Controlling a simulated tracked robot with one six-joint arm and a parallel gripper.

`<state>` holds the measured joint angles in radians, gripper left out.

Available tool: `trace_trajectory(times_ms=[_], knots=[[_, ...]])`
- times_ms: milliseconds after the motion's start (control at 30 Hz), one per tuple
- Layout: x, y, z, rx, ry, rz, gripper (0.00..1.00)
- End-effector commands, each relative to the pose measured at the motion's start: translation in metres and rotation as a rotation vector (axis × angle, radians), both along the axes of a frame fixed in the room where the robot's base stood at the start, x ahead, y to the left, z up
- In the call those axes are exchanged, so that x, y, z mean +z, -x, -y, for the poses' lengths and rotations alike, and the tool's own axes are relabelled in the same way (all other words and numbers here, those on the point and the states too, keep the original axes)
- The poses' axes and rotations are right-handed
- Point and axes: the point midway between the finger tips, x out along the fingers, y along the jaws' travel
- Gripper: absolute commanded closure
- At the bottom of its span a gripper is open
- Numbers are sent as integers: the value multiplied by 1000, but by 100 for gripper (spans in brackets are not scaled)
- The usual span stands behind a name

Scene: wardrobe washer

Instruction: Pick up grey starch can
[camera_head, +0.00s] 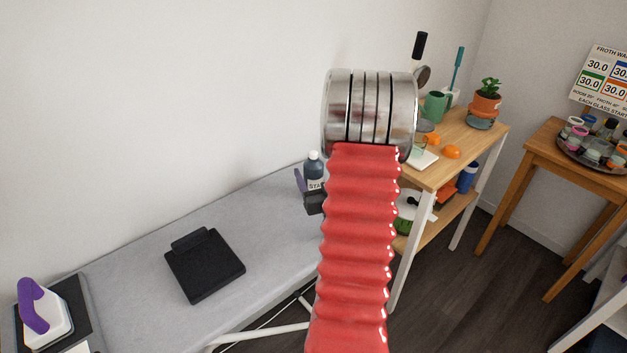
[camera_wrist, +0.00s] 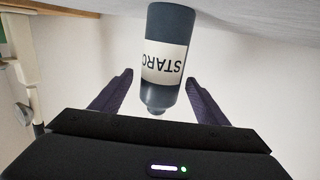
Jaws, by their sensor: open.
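The grey starch can (camera_head: 314,171) stands upright at the far end of the grey ironing board, near the wall. My red arm hides part of that area in the head view. My gripper (camera_wrist: 158,92) has two purple-black fingers spread apart, one on each side of the can's cap end. I cannot tell exactly how deep the can is between them. In the head view a finger of my gripper (camera_head: 301,182) shows just left of the can.
The grey ironing board (camera_head: 130,262) carries a black box-like object (camera_head: 204,264) and a purple-handled iron (camera_head: 40,312). A wooden shelf (camera_head: 468,150) with a green mug and plant stands right of my arm. The board between the black object and can is clear.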

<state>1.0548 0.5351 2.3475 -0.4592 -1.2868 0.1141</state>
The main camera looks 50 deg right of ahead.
Motion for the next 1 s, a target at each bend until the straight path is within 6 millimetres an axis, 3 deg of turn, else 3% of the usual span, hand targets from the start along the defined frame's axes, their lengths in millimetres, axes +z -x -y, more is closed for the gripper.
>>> trace_trajectory(times_ms=[167, 600, 1000], knots=[[0, -3, 2, 1, 0, 0, 32], [-4, -42, 28, 1, 0, 0, 32], [-4, -42, 30, -1, 0, 0, 32]])
